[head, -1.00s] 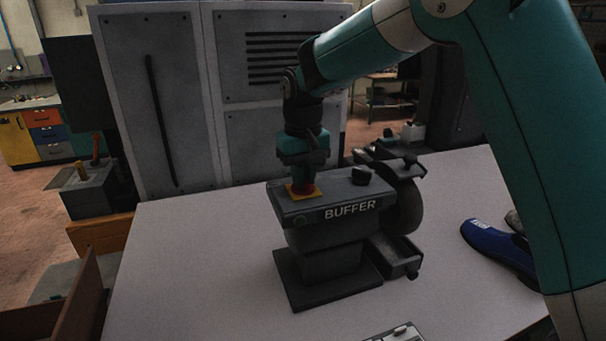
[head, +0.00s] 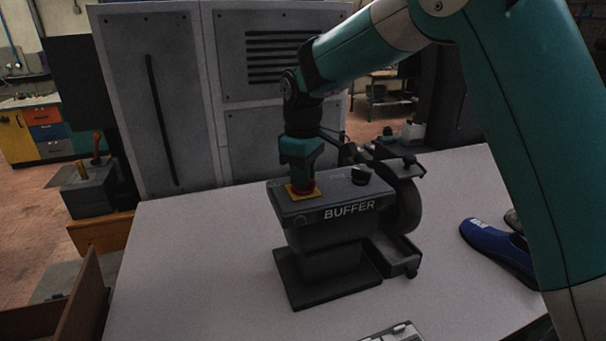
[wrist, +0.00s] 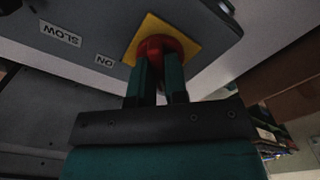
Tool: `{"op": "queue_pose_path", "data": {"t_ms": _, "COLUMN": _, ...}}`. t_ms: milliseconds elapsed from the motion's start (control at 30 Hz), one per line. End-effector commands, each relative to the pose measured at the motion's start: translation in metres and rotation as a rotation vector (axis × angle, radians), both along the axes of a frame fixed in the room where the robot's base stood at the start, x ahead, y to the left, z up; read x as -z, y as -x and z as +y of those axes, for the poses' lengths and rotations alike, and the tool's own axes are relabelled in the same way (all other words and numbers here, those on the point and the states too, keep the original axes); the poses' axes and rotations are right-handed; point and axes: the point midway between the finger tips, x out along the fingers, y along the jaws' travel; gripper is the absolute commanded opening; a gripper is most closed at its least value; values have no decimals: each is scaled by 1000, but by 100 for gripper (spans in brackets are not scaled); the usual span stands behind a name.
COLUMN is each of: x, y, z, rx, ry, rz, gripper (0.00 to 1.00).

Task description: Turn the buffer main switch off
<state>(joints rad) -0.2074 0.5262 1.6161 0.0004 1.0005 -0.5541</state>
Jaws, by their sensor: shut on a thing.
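The buffer (head: 335,235) is a dark grey machine with a white BUFFER label, standing on the table. Its main switch is a red knob (wrist: 157,44) on a yellow square plate (wrist: 186,33), which also shows on top of the buffer in the head view (head: 290,192). My gripper (wrist: 158,66) points down at the switch, its two fingers shut on the red knob; in the head view the gripper (head: 302,178) covers most of the knob. An ON label (wrist: 105,61) lies beside the plate. The knob's pointer or setting cannot be made out.
A black dial (head: 361,176) stands on the buffer top right of the switch, and the buffing wheel (head: 407,207) is at its right side. A blue shoe (head: 497,249) lies further right. Grey cabinets (head: 170,100) stand behind. The table's left part is clear.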

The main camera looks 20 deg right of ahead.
Motion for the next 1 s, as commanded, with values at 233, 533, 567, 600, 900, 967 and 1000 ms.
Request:
{"op": "queue_pose_path", "data": {"t_ms": 233, "x": -1, "y": -1, "z": 1, "rx": -40, "ry": -3, "rz": -6, "gripper": 0}}
{"op": "queue_pose_path", "data": {"t_ms": 533, "x": -1, "y": -1, "z": 1, "rx": -44, "ry": -2, "rz": -6, "gripper": 0}}
{"op": "queue_pose_path", "data": {"t_ms": 567, "x": -1, "y": -1, "z": 1, "rx": -44, "ry": -2, "rz": -6, "gripper": 0}}
{"op": "queue_pose_path", "data": {"t_ms": 600, "x": -1, "y": -1, "z": 1, "rx": -44, "ry": -2, "rz": -6, "gripper": 16}}
{"op": "queue_pose_path", "data": {"t_ms": 900, "x": -1, "y": -1, "z": 1, "rx": -41, "ry": -1, "rz": -3, "gripper": 39}}
{"op": "queue_pose_path", "data": {"t_ms": 967, "x": -1, "y": -1, "z": 0, "rx": -40, "ry": -1, "rz": -3, "gripper": 39}}
{"op": "queue_pose_path", "data": {"t_ms": 1000, "x": -1, "y": -1, "z": 0, "rx": -40, "ry": -1, "rz": -3, "gripper": 39}}
